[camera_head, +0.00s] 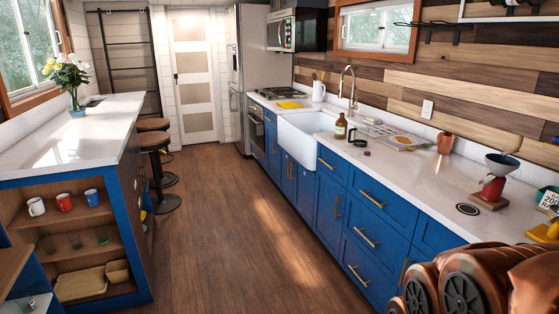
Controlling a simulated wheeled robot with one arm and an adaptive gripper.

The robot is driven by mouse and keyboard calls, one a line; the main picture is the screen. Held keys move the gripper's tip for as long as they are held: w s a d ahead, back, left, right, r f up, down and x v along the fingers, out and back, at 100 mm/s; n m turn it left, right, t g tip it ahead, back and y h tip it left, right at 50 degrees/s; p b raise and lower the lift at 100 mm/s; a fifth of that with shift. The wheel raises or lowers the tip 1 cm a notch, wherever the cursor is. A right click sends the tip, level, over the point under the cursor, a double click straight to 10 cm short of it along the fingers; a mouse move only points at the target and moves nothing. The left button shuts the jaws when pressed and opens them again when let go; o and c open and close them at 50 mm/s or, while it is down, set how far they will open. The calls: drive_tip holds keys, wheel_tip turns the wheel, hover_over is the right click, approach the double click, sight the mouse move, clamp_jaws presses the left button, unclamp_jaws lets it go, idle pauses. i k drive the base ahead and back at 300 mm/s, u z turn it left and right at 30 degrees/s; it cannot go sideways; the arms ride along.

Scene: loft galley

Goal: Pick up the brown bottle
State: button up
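The brown bottle (341,128) stands upright on the white right-hand counter, just beyond the right end of the white sink. It is small in the view, with a pale label and a lighter cap. A clear glass vessel (358,134) stands close to its right, and a small dark round item lies on the counter in front of that. Bulky brown jointed parts, which look like my arm, fill the lower right corner. My gripper is not visible, so its opening and contents are hidden.
The counter (440,182) holds a board (401,142), a brown container (445,142) and a pour-over coffee stand (493,182). Blue drawers front it. The wooden floor (225,225) between it and the left island (72,135) is clear; stools stand beside the island.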

sight(341, 123)
drive_tip(key=i, duration=1.8)
drive_tip(key=z, duration=0.2)
drive_tip(key=i, duration=1.75)
drive_tip(key=u, duration=1.85)
drive_tip(key=i, duration=2)
drive_tip(key=z, duration=0.35)
